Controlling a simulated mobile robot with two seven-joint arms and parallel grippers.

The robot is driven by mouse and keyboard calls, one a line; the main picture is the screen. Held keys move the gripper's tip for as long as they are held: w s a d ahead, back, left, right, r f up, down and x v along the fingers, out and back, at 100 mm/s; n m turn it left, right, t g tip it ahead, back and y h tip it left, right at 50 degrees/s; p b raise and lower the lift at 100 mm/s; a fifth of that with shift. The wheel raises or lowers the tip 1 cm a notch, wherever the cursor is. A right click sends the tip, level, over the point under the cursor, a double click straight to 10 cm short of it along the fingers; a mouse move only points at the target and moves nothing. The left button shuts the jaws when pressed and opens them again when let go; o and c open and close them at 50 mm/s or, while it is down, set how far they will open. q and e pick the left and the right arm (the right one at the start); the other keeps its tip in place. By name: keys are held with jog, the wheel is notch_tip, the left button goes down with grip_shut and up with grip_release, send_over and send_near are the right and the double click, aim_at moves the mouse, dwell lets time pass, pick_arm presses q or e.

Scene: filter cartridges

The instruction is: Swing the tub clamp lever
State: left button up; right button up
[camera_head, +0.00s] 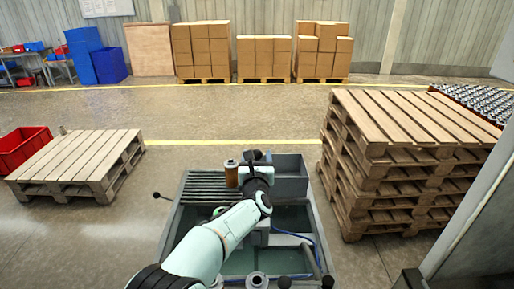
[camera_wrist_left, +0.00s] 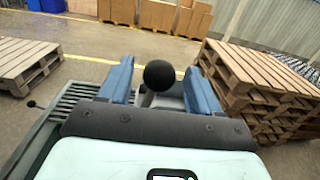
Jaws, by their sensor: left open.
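My left gripper (camera_head: 257,158) reaches over the tub (camera_head: 172,222) from below, near its far side. In the left wrist view, its two blue fingers (camera_wrist_left: 160,68) are open and apart. A black ball knob (camera_wrist_left: 161,77) on a grey stem shows between the fingers, with a gap on each side. It looks like the knob of the clamp lever; the lower stem is hidden by the gripper body. An upright brown filter cartridge (camera_head: 231,175) stands just left of the gripper in the head view. My right gripper does not show.
A slatted rack (camera_head: 204,187) lies left of the cartridge and a grey bin (camera_head: 291,177) stands right of the gripper. A thin black-knobbed rod (camera_head: 157,195) sticks out at the tub's left.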

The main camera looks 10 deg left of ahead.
pick_arm(q)
jog(key=shift+w+a, duration=0.15)
jog(key=shift+w, duration=0.85)
jog(key=shift+s, duration=0.1)
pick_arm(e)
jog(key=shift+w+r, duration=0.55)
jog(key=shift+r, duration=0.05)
pick_arm(q)
jog(key=shift+c, duration=0.3)
